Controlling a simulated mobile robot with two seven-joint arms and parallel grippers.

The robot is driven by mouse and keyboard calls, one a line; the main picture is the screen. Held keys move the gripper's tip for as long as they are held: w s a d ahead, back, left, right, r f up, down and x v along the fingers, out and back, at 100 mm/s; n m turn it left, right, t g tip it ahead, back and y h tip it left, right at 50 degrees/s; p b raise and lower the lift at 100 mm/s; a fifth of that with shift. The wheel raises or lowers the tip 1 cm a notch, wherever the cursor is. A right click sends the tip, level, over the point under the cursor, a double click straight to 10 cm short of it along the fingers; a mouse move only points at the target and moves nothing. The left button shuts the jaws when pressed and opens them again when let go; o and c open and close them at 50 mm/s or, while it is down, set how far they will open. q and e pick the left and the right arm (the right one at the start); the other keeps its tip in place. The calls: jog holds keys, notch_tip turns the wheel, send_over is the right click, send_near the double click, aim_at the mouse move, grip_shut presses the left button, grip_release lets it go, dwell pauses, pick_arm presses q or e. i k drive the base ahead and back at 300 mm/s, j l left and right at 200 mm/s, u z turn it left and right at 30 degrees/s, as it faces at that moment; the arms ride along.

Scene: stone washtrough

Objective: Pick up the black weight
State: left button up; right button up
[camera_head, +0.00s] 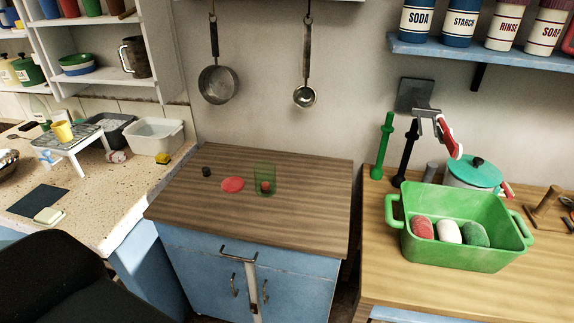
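The black weight (207,172) looks like a small dark cylinder. It stands upright on the left part of the brown wooden cabinet top (290,218), toward the back. It is apart from the flat red disc (232,185) to its right. Neither of my grippers is in view. Nothing covers the weight in this view.
A see-through green container (265,172) with a small red item (266,186) stands right of the disc. A green tub (458,252) with stones sits on the right counter. A dark rounded shape (50,275) fills the lower left. The cabinet top's front is clear.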

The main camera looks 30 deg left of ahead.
aim_at(206, 170)
jog(key=u, duration=1.45)
jog(key=j+z, duration=0.1)
jog(key=z, duration=0.4)
jog(key=i+j+z, duration=0.1)
jog(key=j+z, duration=0.25)
jog(key=z, duration=0.15)
jog(key=j+z, duration=0.3)
jog(key=z, duration=0.2)
jog(key=j+z, duration=0.15)
jog(key=j, duration=0.3)
jog(key=k+j+z, duration=0.2)
jog(key=j, duration=1.1)
jog(key=i+j, duration=0.2)
